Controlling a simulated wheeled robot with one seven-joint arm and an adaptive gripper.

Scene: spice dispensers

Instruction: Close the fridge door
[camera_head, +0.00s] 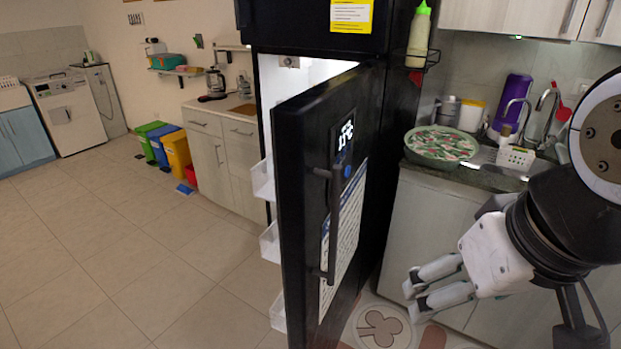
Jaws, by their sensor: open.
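The black fridge (317,34) stands in the middle of the view. Its lower door (305,200) is ajar, swung out toward me, with the lit interior showing in the gap at the top. White door shelves (268,243) show along the door's left edge. A dark vertical handle (334,220) and a lit display are on the door's outer face. My gripper (411,299) is at the lower right, in front of the counter cabinets. Its two fingers point left toward the door, apart from each other and empty. A gap separates them from the door and handle.
A counter with a large bowl (441,146), a sink and a purple container (511,103) is right of the fridge. Cabinets and colored bins (176,152) stand at the back left. The tiled floor (130,250) left of the door is clear. A patterned mat (380,325) lies below my gripper.

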